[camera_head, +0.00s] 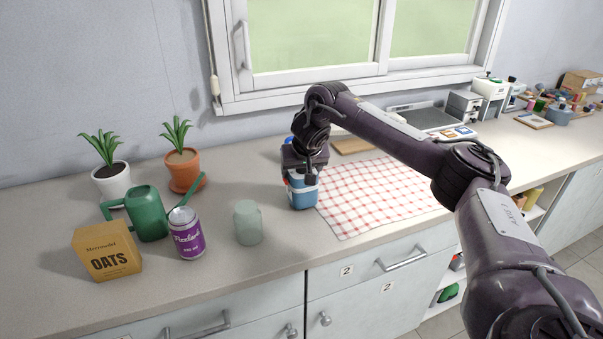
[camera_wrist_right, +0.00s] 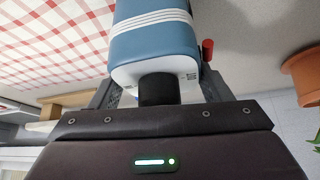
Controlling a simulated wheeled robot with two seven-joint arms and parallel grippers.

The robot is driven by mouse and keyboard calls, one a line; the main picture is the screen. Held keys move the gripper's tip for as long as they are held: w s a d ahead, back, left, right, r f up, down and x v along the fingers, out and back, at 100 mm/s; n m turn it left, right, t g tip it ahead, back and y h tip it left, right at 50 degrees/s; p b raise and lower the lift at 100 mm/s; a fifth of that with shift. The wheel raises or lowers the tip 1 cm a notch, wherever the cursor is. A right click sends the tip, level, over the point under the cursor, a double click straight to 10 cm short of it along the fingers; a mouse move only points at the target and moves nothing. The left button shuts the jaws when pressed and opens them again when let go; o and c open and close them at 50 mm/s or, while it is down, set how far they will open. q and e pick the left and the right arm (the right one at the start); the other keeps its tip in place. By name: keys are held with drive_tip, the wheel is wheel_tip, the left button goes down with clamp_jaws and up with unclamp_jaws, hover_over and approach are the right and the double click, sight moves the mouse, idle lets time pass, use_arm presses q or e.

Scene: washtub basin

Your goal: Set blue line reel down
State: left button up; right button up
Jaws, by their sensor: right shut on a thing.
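The blue line reel (camera_head: 303,196) is a blue, box-like body with white stripes and a white end, at the left edge of the checked cloth. My right gripper (camera_head: 304,172) is above it and shut on it. In the right wrist view the reel (camera_wrist_right: 155,38) sits between the two fingers, with a small red knob (camera_wrist_right: 208,49) at its side. The reel is at or just over the counter; I cannot tell whether its underside touches. My left gripper is not in view.
On the counter (camera_head: 215,290) stand a frosted jar (camera_head: 248,222), purple can (camera_head: 187,233), oats box (camera_head: 107,251), green watering can (camera_head: 147,214) and two potted plants. A red-checked cloth (camera_head: 375,195) lies right of the reel, a wooden board (camera_head: 351,145) behind. Counter between jar and reel is bare.

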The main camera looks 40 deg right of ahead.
drive_tip(key=shift+f, duration=0.55)
drive_tip(key=shift+f, duration=0.3)
drive_tip(key=o, duration=0.9)
drive_tip(key=shift+s, duration=0.15)
drive_tip(key=shift+c, duration=0.2)
drive_tip(key=o, duration=0.3)
drive_tip(key=shift+f, duration=0.1)
